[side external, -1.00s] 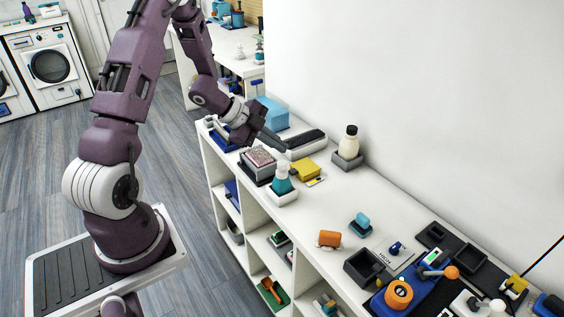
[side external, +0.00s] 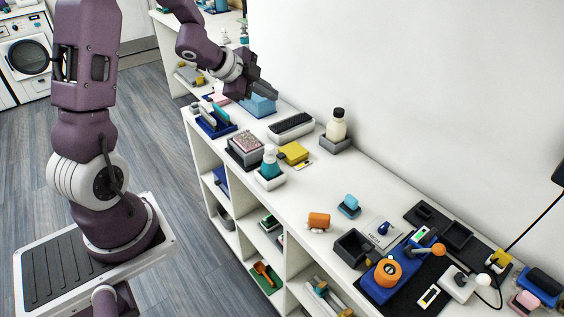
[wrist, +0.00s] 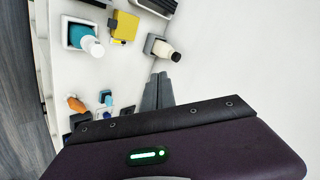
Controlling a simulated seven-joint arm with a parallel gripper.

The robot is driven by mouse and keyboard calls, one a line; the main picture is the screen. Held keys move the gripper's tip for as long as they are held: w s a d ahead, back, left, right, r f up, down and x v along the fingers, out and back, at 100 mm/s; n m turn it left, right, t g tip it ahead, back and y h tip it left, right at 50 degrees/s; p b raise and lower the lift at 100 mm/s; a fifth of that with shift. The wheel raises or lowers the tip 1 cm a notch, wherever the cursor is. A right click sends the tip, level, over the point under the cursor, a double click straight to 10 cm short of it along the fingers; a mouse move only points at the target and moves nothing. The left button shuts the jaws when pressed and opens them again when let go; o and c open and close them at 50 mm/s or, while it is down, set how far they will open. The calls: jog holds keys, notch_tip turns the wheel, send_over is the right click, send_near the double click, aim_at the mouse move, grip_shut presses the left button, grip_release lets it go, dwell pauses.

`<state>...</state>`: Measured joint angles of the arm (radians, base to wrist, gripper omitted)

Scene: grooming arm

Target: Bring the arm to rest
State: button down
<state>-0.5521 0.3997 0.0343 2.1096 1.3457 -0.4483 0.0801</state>
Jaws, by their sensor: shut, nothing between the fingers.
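My gripper (side external: 262,88) is at the far end of the white shelf unit, raised above its top near the light blue box (side external: 258,105). Its dark fingers are together with nothing between them. In the wrist view the closed fingers (wrist: 158,91) show against the white shelf top and wall. My purple arm reaches in from the upper left in the side view and is clear of the items below.
The shelf top (side external: 290,209) holds a black brush in a tray (side external: 292,126), a cream bottle (side external: 337,126), a teal bottle (side external: 270,163), a yellow block (side external: 294,152) and an orange roller (side external: 318,220). A wall runs along the back. Open floor (side external: 165,180) lies left.

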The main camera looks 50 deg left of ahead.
jog(key=s+d+r+n+y, duration=0.4)
jog(key=s+r+n, duration=0.2)
jog(key=r, duration=0.5)
jog(key=s+d+n+g+h, duration=0.2)
jog(key=s+d, duration=0.5)
jog(key=s, duration=0.3)
jog(key=s+d+n+g+h, duration=0.1)
jog(key=s+d+n+g, duration=0.1)
jog(key=s+d, duration=0.6)
jog(key=s+n, duration=0.1)
jog(key=s, duration=0.2)
jog(key=shift+s+d+f+h, duration=0.15)
jog(key=shift+f+h, duration=0.05)
jog(key=shift+h, duration=0.2)
